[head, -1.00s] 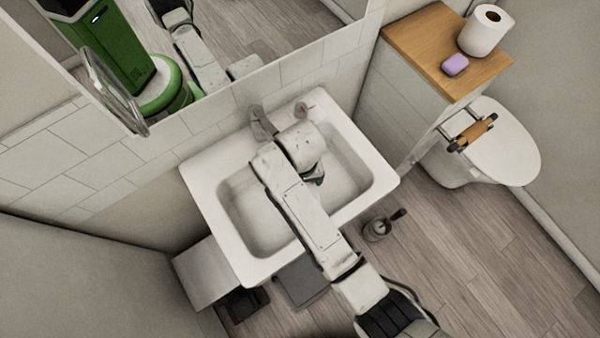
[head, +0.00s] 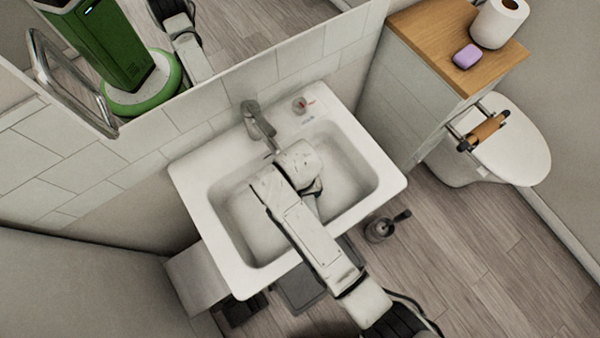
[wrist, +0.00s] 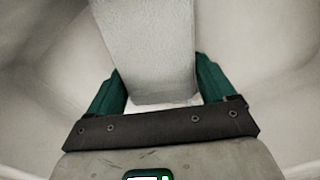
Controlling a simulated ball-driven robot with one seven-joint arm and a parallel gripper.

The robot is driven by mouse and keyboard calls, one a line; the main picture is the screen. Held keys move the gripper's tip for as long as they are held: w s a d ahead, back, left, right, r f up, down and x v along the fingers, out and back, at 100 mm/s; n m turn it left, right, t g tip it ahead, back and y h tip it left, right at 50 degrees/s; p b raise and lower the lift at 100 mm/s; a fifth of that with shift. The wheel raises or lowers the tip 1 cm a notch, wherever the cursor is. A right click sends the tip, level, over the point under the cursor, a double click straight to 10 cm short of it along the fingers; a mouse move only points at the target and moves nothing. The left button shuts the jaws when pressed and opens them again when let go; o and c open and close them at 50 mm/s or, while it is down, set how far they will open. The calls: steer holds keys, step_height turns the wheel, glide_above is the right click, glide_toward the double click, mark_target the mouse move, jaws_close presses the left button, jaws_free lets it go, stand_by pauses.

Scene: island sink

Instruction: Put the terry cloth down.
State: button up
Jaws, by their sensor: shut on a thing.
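The terry cloth (wrist: 148,45) is a pale grey, textured slab in the wrist view, reaching from between my fingers to the top edge. My gripper (wrist: 158,78) is shut on it, one green finger on each side. The white sink (head: 225,270) lies below my arm in the head view; its pale curved basin (wrist: 265,60) surrounds the cloth in the wrist view. In the head view my gripper is mostly hidden under my arm's end over the basin, and the cloth cannot be made out. Whether the cloth touches the basin floor I cannot tell.
A grey faucet (head: 257,118) stands at the sink's back edge, close to my arm's end. A wooden-topped cabinet (head: 440,45) at the right bears a purple soap bar (head: 466,56) and a paper roll (head: 499,22). A toilet (head: 505,150) stands beyond. The basin's right part is clear.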

steer(key=shift+f, duration=0.15)
steer(key=o, duration=1)
steer(key=shift+c, duration=0.2)
step_height(320, 180, up, 12)
